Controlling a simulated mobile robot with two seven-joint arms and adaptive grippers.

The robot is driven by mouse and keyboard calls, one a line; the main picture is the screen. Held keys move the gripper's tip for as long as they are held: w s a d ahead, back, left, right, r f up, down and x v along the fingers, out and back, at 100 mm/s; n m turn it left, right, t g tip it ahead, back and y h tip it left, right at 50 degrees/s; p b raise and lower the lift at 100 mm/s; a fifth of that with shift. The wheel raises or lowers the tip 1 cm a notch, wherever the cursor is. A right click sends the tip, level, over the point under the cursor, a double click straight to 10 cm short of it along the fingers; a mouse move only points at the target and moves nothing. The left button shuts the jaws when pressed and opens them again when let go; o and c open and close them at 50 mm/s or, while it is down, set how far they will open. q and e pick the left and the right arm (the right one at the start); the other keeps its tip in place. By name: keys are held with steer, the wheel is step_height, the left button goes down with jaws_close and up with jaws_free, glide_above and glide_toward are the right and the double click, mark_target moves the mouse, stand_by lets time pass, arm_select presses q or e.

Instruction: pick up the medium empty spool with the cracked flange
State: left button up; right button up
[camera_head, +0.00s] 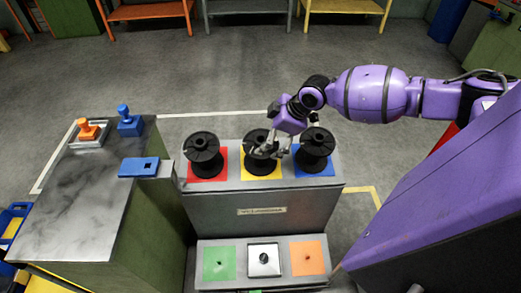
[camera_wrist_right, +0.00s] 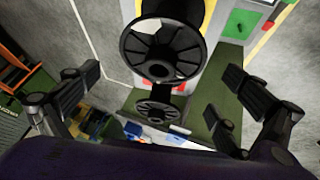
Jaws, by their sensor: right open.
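Three black empty spools stand upright on a grey stand in the head view: one on the red pad (camera_head: 203,150), one on the yellow pad (camera_head: 256,140) and one on the blue pad (camera_head: 317,146). My right gripper (camera_head: 273,149) is at the middle spool, overlapping the right side of its top flange. In the right wrist view my right gripper (camera_wrist_right: 162,80) is open, with a near spool (camera_wrist_right: 133,48) and a farther spool (camera_wrist_right: 157,112) showing between its spread fingers. My left gripper is out of view.
A lower shelf (camera_head: 235,244) at the stand's front carries green, white and orange squares. A bench (camera_head: 75,200) at left holds a blue plate (camera_head: 139,167) and orange and blue handled pieces. A purple panel (camera_head: 450,200) fills the right. Floor behind is open.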

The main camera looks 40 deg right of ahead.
mark_target(261, 142)
steer(key=shift+x, duration=1.1)
steer(key=x, duration=0.2)
steer(key=shift+w+a+f, duration=0.1)
steer(key=shift+f, duration=0.25)
steer(key=shift+w+f, duration=0.2)
steer(key=shift+f, duration=0.25)
steer(key=c, duration=1.3)
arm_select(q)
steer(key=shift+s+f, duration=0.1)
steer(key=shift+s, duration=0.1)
arm_select(e)
steer(key=shift+c, duration=0.8)
